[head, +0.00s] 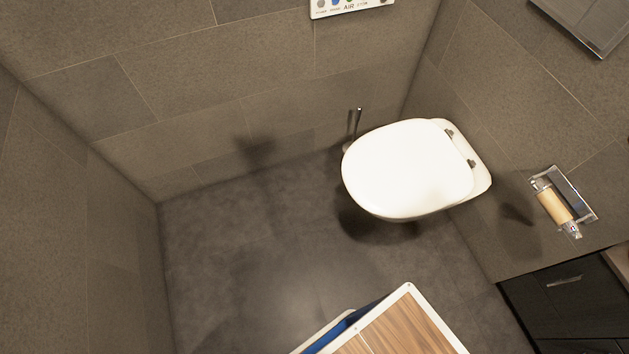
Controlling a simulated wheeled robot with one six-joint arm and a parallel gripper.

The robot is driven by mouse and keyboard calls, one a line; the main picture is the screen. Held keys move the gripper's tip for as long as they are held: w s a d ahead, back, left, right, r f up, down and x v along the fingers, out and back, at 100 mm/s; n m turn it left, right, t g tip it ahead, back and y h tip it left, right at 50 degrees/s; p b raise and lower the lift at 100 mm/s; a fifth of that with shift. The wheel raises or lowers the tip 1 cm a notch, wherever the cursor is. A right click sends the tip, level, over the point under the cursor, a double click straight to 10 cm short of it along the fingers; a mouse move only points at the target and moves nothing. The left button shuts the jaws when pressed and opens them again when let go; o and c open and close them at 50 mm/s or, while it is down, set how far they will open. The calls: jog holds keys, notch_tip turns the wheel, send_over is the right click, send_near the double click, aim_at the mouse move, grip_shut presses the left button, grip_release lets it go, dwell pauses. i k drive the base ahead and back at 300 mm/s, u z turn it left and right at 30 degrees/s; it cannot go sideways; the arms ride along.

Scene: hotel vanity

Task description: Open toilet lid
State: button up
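The white toilet (483,190) is mounted on the right-hand wall. Its white lid (405,168) is down flat over the bowl, with two dark hinges at the wall end. The lid's rounded front edge points left, into the room. My gripper and arm do not show in the head view. The seat under the lid is hidden.
A toilet brush (355,128) stands behind the toilet. A paper holder (556,203) is on the wall at right, above a dark cabinet (570,300). A wood-topped, white-edged thing (405,328) is at the bottom. The floor (250,245) left of the toilet is clear.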

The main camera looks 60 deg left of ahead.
aim_at(410, 168)
jog(key=u, duration=1.35)
jog(key=k, duration=1)
jog(key=u, duration=0.2)
jog(key=i, duration=1)
jog(key=u, duration=1.55)
jog(key=k, duration=0.8)
jog(key=z, duration=1.15)
jog(key=i, duration=0.5)
jog(key=z, duration=0.05)
